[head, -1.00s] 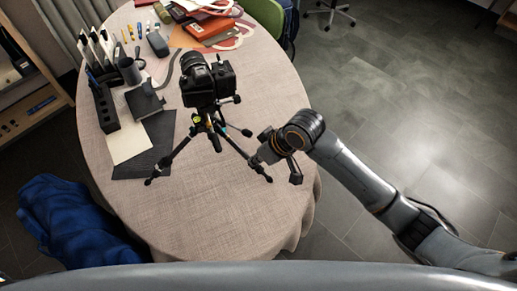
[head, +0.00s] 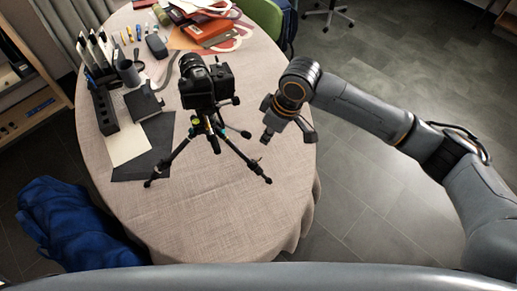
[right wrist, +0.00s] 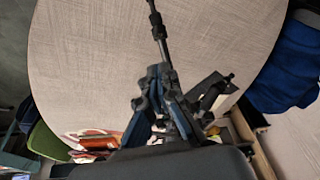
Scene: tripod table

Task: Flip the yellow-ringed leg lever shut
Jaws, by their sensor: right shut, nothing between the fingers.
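A black tripod (head: 204,140) stands upright with spread legs on the table (head: 215,220), bearing a black camera (head: 205,85). A small yellow-green mark shows below the camera (head: 215,145); I cannot tell whether it is the ringed lever or whether that lever is open. A teal mark shows on the right side. My right gripper (head: 266,137) is shut and empty, to the right of the tripod, apart from its legs and pointing down. In the right wrist view, a tripod leg (right wrist: 158,30) extends upward beyond my gripper's fingers (right wrist: 153,76). My left gripper is not in view.
A black notebook (head: 143,102), a pen holder (head: 103,108) and dark and cream sheets lie to the left. Orange and red items (head: 205,30) lie at the back. A blue bag (head: 70,222) is on the floor at left. The table front is clear.

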